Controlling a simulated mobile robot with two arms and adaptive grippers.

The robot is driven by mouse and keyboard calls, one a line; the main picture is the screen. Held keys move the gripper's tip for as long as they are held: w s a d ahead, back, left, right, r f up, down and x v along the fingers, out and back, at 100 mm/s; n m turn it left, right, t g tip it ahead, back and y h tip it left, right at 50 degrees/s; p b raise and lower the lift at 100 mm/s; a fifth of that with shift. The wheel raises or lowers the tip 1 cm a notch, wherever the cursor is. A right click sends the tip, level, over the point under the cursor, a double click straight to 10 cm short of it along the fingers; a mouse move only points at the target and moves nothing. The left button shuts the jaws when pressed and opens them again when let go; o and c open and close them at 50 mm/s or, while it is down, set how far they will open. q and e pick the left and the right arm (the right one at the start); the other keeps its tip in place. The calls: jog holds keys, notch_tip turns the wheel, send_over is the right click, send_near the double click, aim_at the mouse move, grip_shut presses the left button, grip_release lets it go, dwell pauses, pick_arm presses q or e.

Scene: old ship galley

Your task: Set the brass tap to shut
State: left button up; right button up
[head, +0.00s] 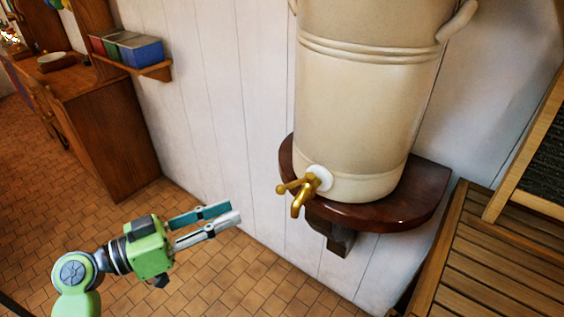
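The brass tap (302,195) sticks out low on the front of a large cream crock (365,95), through a round white collar. Its spout curves downward. Its small handle (289,187) sticks out sideways to the left, with a rounded end. My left gripper (234,212) is to the left of the tap and a little lower in the picture, pointing right toward it. Its two fingers are apart with a gap between them, and nothing is held. It does not touch the tap. My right gripper is not in view.
The crock stands on a dark red-brown wall shelf (415,200) with a bracket below. A slatted wooden surface (490,270) is at the lower right. A small shelf with coloured bins (140,52) and a wooden cabinet (105,130) are at the left. The tiled floor is clear.

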pick_arm(q)
jog(key=r, duration=0.2)
jog(key=p, duration=0.3)
send_near(285, 186)
jog(key=d, duration=0.1)
jog(key=shift+m, duration=0.3)
jog(key=p+x, duration=0.1)
jog(key=x, duration=0.3)
jog(key=p+x, duration=0.2)
jog(key=x, duration=0.2)
jog(key=shift+w+f, duration=0.2)
jog(key=shift+w, duration=0.25)
jog(key=shift+w+d+f, duration=0.1)
jog(key=shift+w+d, duration=0.1)
jog(key=shift+d, duration=0.2)
jog(key=shift+f, duration=0.1)
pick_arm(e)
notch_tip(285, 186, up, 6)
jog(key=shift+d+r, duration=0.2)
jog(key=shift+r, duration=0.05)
pick_arm(q)
grip_shut()
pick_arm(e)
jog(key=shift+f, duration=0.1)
